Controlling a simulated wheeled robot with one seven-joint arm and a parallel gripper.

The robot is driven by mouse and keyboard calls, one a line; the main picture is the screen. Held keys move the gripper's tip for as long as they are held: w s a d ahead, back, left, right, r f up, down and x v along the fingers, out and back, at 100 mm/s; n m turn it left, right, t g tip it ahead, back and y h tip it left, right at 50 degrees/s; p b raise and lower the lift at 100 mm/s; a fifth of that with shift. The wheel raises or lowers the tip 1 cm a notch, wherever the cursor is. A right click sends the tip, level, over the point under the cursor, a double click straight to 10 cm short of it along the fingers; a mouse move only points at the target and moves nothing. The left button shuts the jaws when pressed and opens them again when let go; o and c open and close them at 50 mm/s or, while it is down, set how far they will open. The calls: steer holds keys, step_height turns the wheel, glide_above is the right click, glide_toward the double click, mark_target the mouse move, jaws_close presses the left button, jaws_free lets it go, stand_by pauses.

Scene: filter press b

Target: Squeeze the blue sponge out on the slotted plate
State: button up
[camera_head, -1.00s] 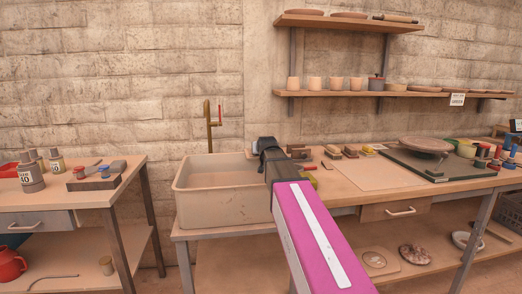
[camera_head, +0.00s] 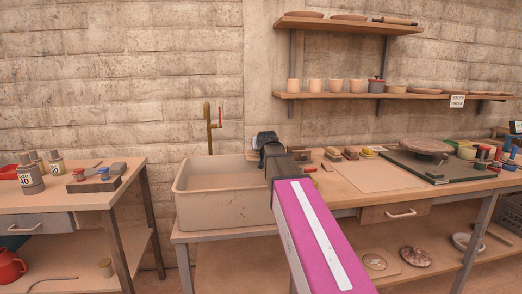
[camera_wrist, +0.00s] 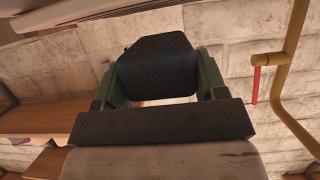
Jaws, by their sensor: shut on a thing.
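My gripper (camera_head: 266,142) is above the right end of the sink, at the end of my magenta arm. In the wrist view my gripper (camera_wrist: 158,75) has its two greenish fingers on either side of a dark, blue-black block, which I take for the blue sponge (camera_wrist: 158,70). The gripper is shut on it. The block looks almost black here, and its underside is hidden. I cannot make out the slotted plate in either view; my arm and gripper cover part of the bench beside the sink.
The sink (camera_head: 222,208) has a brass tap (camera_head: 209,128) with a red handle behind it, also close at right in the wrist view (camera_wrist: 283,80). Right of my arm lie a pale board (camera_head: 372,174), small blocks, and a turntable (camera_head: 425,146). A left table (camera_head: 95,195) holds bottles.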

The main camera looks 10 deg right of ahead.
steer(key=shift+r, duration=2)
